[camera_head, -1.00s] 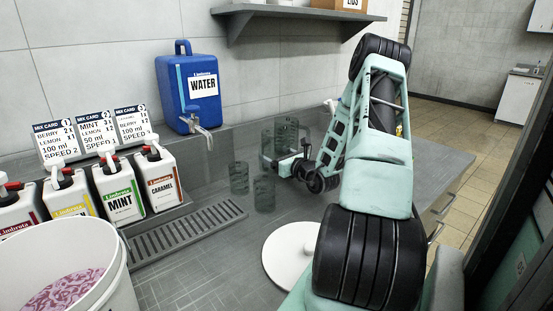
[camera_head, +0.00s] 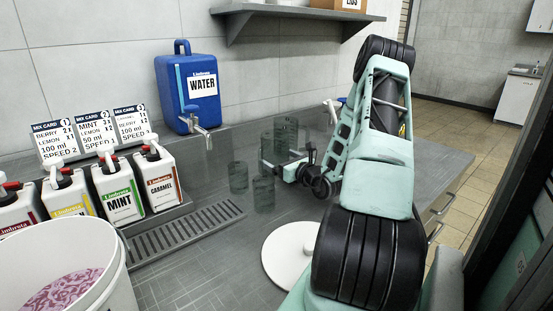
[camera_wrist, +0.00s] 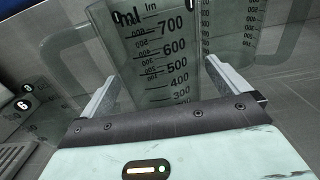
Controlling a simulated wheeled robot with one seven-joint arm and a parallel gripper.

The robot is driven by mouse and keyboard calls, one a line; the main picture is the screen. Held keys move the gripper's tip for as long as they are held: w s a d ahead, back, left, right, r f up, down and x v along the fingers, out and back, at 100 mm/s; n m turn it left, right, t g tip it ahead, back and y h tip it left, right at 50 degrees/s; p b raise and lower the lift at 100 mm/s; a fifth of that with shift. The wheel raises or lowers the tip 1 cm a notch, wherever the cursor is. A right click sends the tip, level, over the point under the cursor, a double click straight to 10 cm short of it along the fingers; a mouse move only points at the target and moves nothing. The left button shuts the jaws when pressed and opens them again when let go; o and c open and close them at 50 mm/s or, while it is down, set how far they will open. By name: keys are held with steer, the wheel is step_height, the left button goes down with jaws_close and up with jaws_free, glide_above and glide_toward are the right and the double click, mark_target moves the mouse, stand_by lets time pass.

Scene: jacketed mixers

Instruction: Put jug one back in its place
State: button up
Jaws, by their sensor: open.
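Several clear, dark-tinted measuring jugs stand on the grey worktop. Two are at the front, a left jug (camera_head: 238,178) and a right jug (camera_head: 263,195). Others stand close together further back, among them a back jug (camera_head: 287,130). I cannot tell from any label which is jug one. My gripper (camera_head: 284,161) is open just in front of the back jugs. In the wrist view a jug with a printed ml scale (camera_wrist: 165,45) stands upright just beyond my open fingers (camera_wrist: 158,88). Its handle shows at the left. A second scaled jug (camera_wrist: 232,25) stands behind to the right.
A blue water container (camera_head: 188,95) with a tap stands at the wall. Syrup bottles (camera_head: 122,190) and mix cards (camera_head: 97,130) line the left. A drip grate (camera_head: 185,232), a white round disc (camera_head: 288,255) and a white bucket (camera_head: 120,275) are nearer.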

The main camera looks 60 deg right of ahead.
steer(key=v, duration=0.9)
steer(key=shift+s+a+b, duration=0.1)
steer(key=shift+s+b, duration=0.2)
